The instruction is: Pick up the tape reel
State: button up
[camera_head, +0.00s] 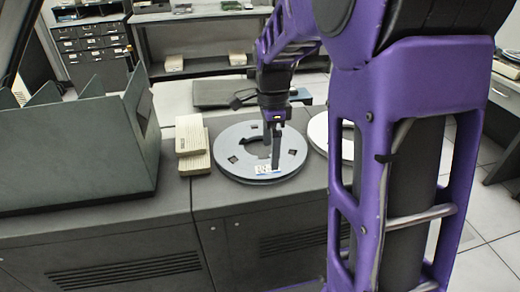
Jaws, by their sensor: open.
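The tape reel (233,165) is a flat grey disc with a dark-edged central opening, several small square holes and a white and blue label at its front. It lies flat on the grey cabinet top (262,197). My gripper (275,160) points down over the right part of the reel, its dark fingers hiding some of the disc there. The jaws are open. I cannot tell from this view whether the fingers touch the reel. A second pale disc (319,133) lies to the right, mostly hidden behind my purple arm.
Two stacks of cream cards (193,148) lie just left of the reel. A green-grey divided bin (75,160) stands at the left. A dark flat slab (222,93) lies behind. Shelves (205,50) and a drawer cabinet (92,50) are farther back.

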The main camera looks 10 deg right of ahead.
aim_at(267, 168)
jog(key=f, duration=0.5)
jog(key=shift+s+a+f+b, duration=0.1)
jog(key=shift+a+f+b, duration=0.2)
jog(key=shift+a+b, duration=0.05)
jog(key=shift+c, duration=0.2)
jog(key=shift+r, duration=0.1)
grip_shut()
